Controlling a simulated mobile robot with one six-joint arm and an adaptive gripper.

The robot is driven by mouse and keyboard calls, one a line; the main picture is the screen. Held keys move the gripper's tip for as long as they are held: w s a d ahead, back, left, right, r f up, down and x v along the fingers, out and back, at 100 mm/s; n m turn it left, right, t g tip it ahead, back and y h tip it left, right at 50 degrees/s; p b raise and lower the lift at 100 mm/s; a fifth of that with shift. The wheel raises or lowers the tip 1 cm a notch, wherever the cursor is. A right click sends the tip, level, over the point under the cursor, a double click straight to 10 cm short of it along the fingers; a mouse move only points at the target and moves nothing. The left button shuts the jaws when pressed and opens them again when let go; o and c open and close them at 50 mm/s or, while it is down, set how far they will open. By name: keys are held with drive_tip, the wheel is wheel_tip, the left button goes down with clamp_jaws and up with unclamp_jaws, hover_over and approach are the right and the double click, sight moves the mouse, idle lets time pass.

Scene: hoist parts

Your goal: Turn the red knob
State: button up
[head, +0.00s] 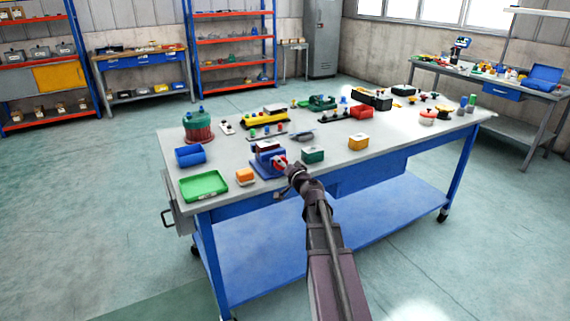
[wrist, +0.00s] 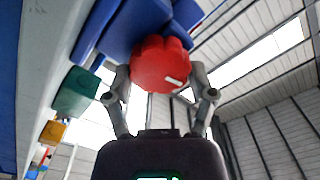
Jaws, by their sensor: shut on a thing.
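The red knob (wrist: 158,64) has a lobed rim and a small white mark, and it sits on the front of a blue unit (wrist: 112,32). In the wrist view my gripper (wrist: 160,80) has one finger on each side of the knob, shut on it. In the head view the blue unit (head: 266,163) stands at the front edge of the workbench, and my gripper (head: 291,170) reaches it from the front right. The knob is mostly hidden there by the gripper.
On the grey workbench (head: 230,160), an orange box (head: 245,176) and a green tray (head: 204,186) lie left of the unit. A green box (head: 313,155) and a yellow box (head: 358,142) stand to its right. Several other parts fill the back of the bench.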

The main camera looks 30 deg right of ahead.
drive_tip(key=m, duration=0.6)
drive_tip(key=shift+w+a+f+m, duration=0.1)
drive_tip(key=shift+w+a+m, duration=0.05)
drive_tip(key=shift+m, duration=0.25)
drive_tip(key=o, duration=1.1)
drive_tip(key=shift+a, duration=0.1)
drive_tip(key=shift+c, duration=0.2)
drive_tip(key=shift+s, duration=0.2)
drive_tip(key=s, duration=1.2)
drive_tip(key=shift+d, duration=0.45)
drive_tip(key=shift+w+a, duration=0.1)
drive_tip(key=shift+a, duration=0.05)
